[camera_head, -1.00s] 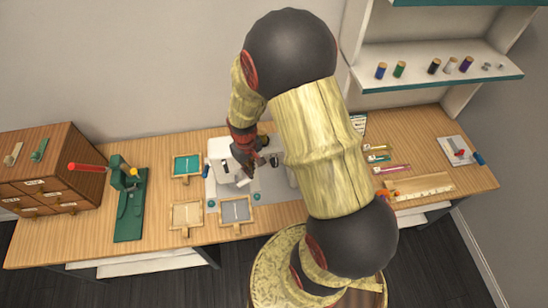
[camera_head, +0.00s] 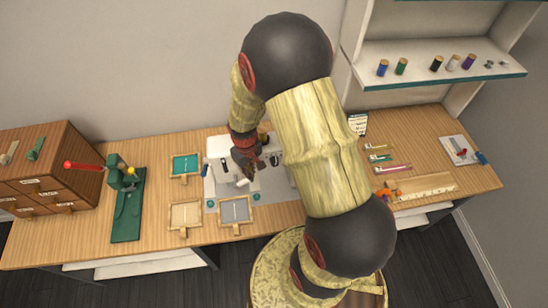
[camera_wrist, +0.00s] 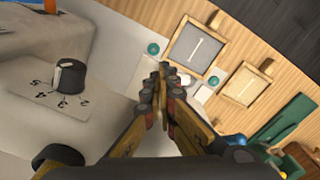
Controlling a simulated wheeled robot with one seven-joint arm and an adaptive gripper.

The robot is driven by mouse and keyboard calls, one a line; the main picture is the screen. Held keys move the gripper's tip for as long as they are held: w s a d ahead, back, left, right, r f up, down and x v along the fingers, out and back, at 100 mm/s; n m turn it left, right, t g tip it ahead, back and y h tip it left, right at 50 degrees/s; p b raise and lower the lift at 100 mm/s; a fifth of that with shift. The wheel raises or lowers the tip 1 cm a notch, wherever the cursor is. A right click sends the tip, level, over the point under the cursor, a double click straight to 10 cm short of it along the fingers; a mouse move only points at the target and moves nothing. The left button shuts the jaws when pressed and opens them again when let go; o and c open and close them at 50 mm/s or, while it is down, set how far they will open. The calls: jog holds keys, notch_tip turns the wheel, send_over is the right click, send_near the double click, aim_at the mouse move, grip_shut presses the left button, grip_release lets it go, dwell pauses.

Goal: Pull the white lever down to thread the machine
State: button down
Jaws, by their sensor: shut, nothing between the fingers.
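The white sewing machine (camera_head: 218,147) stands on a pale mat at the middle of the bench, mostly behind my arm. A small white piece, probably the lever, (camera_head: 243,182) shows just below my gripper (camera_head: 246,170). In the wrist view my gripper (camera_wrist: 164,70) is shut, with its fingertips together and nothing between them. A small white piece (camera_wrist: 203,94) shows close to the right of the fingers; I cannot tell whether they touch. The machine's dark dial (camera_wrist: 69,76) with numbers is at the left of that view.
Small framed trays (camera_head: 235,210) lie in front of the machine and to its left. A green press (camera_head: 126,205) with a red handle and a wooden drawer cabinet (camera_head: 45,165) stand further left. A ruler (camera_head: 425,187) and small tools lie right. A spool shelf (camera_head: 430,75) hangs above.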

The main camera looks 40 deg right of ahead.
jog(key=shift+f+b, duration=1.45)
jog(key=shift+f, duration=0.75)
jog(key=shift+r, duration=0.1)
notch_tip(320, 180, up, 10)
jog(key=p, duration=0.7)
jog(key=shift+s+a, duration=0.1)
jog(key=shift+s, duration=0.3)
jog(key=s+a+r+t+b, duration=0.2)
jog(key=s+a+r+b, duration=0.3)
jog(key=r+b, duration=0.3)
jog(key=s+a+r+t+b, duration=0.3)
jog(key=s+a+r+b, duration=0.3)
jog(key=r+b, duration=0.2)
jog(key=shift+s+a+r+n+t, duration=0.2)
jog(key=shift+a+r+n+t, duration=0.1)
jog(key=shift+a+n, duration=0.1)
